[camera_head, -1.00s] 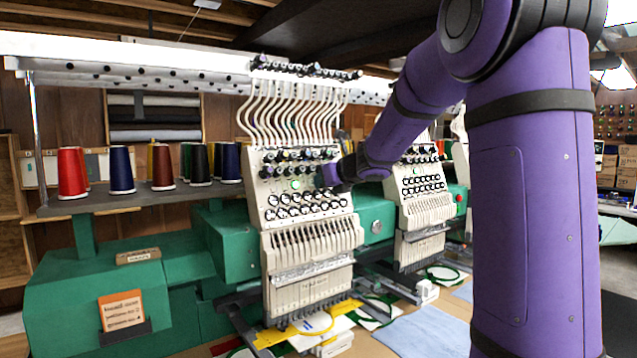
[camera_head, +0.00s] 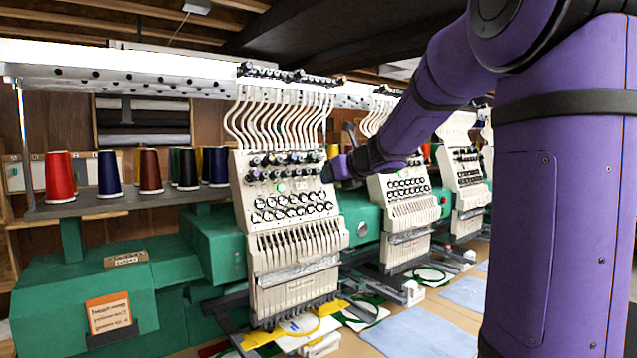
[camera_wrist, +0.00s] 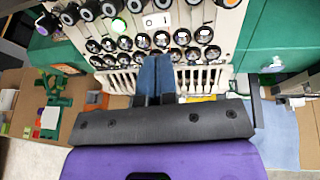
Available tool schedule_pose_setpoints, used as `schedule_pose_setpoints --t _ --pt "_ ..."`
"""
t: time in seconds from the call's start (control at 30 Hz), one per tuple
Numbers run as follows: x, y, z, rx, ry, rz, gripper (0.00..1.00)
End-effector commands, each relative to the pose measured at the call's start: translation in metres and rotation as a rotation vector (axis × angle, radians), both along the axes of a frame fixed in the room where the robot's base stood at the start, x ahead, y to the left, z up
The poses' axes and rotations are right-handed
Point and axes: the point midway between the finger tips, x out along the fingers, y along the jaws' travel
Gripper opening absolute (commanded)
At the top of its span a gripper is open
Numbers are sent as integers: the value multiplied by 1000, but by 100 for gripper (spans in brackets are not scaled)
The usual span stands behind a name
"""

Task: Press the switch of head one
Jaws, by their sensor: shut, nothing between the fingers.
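The nearest embroidery head (camera_head: 285,215), likely head one, has a cream front panel with rows of black knobs and a lit green button (camera_head: 281,187). In the wrist view the green button (camera_wrist: 118,25) glows near the top, and a small white plate with a dark mark (camera_wrist: 157,20), possibly the switch, sits right of it. My gripper (camera_head: 328,172) is by the upper right edge of this head. In the wrist view my gripper (camera_wrist: 155,62) is shut and empty, its blue fingers pointing at the panel below the plate. The fingers cover part of the lower knob rows.
A second head (camera_head: 402,195) and a third head (camera_head: 466,180) stand to the right along the green machine body. Thread cones (camera_head: 109,174) stand on a shelf at left. An orange sign (camera_head: 109,313) is at lower left. Embroidery hoops (camera_head: 300,324) lie under the heads.

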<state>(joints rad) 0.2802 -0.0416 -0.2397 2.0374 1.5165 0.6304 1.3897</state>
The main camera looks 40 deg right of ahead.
Motion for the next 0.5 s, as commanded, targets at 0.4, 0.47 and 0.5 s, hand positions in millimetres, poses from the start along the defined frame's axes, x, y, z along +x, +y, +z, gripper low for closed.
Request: schedule_pose_setpoints --t 0.4,0.47,0.5 --pt "-51 -9 21 -2 -2 0 0" --pt "-53 -9 21 -1 -1 -1 0" --pt "-54 -9 21 -1 -1 -1 0"
